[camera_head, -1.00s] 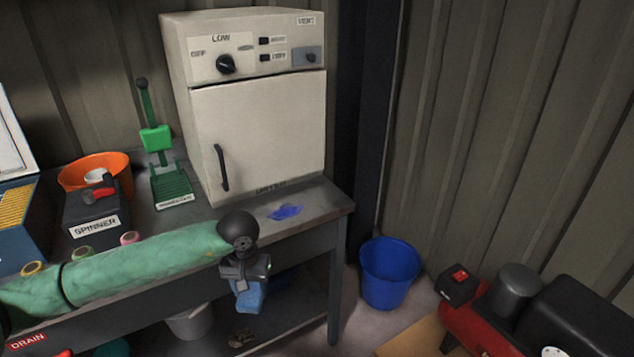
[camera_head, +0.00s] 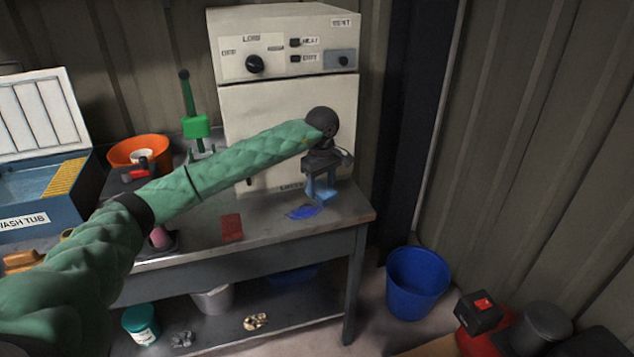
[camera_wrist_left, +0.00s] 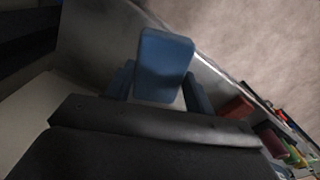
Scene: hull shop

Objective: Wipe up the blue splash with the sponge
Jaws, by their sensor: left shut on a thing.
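The blue splash (camera_head: 303,212) lies on the grey bench top near its right end, in front of the cream oven. My left gripper (camera_head: 321,190) is above the bench, just over and slightly right of the splash. It is shut on a blue sponge, which shows as a blue block (camera_wrist_left: 165,62) between the fingers in the left wrist view. In the head view the sponge is hard to tell from the blue fingers. A small gap seems to show between the gripper and the bench, but contact is hard to judge. My right gripper is out of view.
A red block (camera_head: 232,228) lies on the bench (camera_head: 270,233) left of the splash. The cream oven (camera_head: 285,105) stands close behind. An orange bowl (camera_head: 122,152) and wash tub (camera_head: 40,190) are at left. A blue bucket (camera_head: 417,283) stands on the floor at right.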

